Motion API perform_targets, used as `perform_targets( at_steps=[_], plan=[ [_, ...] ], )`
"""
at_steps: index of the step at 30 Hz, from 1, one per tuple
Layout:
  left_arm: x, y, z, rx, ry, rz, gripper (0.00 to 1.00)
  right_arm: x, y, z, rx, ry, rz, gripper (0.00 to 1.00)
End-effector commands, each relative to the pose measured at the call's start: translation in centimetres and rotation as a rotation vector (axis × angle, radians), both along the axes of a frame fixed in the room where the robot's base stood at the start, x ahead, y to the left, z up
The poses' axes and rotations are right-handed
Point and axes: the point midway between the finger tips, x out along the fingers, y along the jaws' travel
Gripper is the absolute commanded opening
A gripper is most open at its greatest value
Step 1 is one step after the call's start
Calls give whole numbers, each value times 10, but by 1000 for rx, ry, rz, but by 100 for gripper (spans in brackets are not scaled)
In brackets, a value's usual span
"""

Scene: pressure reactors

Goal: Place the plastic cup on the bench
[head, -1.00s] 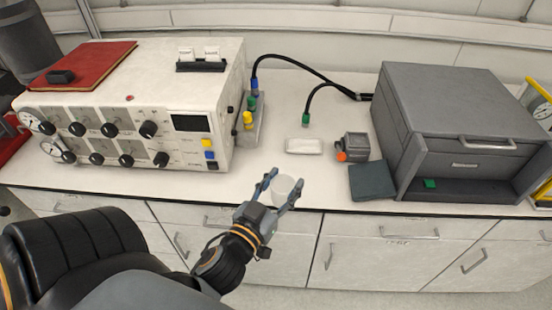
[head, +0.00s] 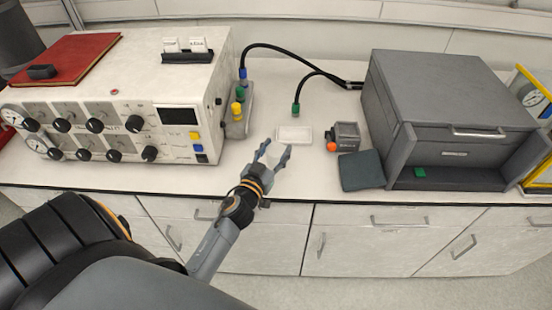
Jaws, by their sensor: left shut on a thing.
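My left gripper (head: 275,153) is shut on the white plastic cup (head: 274,158), which sits between its two fingers. The cup is pale and hard to tell from the white bench (head: 322,184) behind it. The gripper reaches in over the front part of the bench, just in front of a small white tray. I cannot tell whether the cup touches the bench top. My right gripper is not in view.
The white tray (head: 294,135), a small grey device with an orange knob (head: 344,136) and a dark flat pad (head: 362,171) lie close to the right. A control unit (head: 120,97) stands left, a grey box (head: 440,102) right. Bare bench lies between gripper and pad.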

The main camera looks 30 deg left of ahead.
Motion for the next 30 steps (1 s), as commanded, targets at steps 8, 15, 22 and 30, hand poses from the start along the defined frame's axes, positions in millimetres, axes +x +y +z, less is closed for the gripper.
perform_targets(
  at_steps=[8,15,22,30],
  plan=[
    [6,3,-33,-5,0,2,27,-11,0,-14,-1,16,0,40],
    [6,3,-38,1,0,-1,27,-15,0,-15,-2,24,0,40],
    [6,3,-43,1,0,-1,27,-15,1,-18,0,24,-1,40],
    [6,3,-41,1,0,-1,71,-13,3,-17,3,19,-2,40]
  ],
)
